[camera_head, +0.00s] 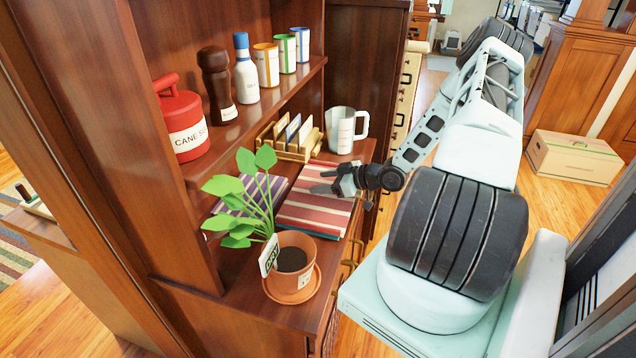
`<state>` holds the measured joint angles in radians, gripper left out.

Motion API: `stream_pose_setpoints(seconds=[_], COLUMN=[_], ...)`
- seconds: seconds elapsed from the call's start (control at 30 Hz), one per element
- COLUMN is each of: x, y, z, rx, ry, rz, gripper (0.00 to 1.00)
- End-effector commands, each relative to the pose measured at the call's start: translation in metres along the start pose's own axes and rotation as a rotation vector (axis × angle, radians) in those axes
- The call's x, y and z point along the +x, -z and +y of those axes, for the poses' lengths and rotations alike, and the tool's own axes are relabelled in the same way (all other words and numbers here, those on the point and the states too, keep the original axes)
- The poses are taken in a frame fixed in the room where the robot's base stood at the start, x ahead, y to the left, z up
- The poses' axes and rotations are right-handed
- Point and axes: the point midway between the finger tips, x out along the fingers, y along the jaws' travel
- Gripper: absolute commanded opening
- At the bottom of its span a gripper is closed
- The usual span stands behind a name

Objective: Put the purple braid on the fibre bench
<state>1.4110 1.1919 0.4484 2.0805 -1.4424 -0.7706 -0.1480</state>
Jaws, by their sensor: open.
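A folded purple striped cloth (278,186) lies on the cabinet's counter, partly hidden behind the plant's leaves. I cannot tell whether it is the purple braid; nothing else in view looks like one. My gripper (325,184) is open and reaches in from the right, over a folded red striped cloth (305,213) beside the purple one. I cannot tell whether the fingers touch the red cloth. I see nothing I can identify as the fibre bench.
A potted plant (293,268) stands at the counter's front. A wooden rack (291,152) and a metal mug (344,128) stand behind the cloths. A red canister (182,120), mills and several cups fill the shelf above. A cardboard box (573,158) sits on the floor at right.

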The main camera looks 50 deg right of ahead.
Motion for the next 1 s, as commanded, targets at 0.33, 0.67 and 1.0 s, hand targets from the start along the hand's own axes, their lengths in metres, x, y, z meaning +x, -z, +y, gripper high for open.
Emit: stream_pose_setpoints(seconds=[0.33, 0.67, 1.0], x=[0.000, 0.000, -0.010], y=[0.000, 0.001, 0.025], z=[0.000, 0.000, 0.000], rx=[0.000, -0.001, -0.006], ry=[0.000, 0.000, -0.001], rz=[0.000, 0.001, 0.001], gripper=[0.22, 0.11, 0.11])
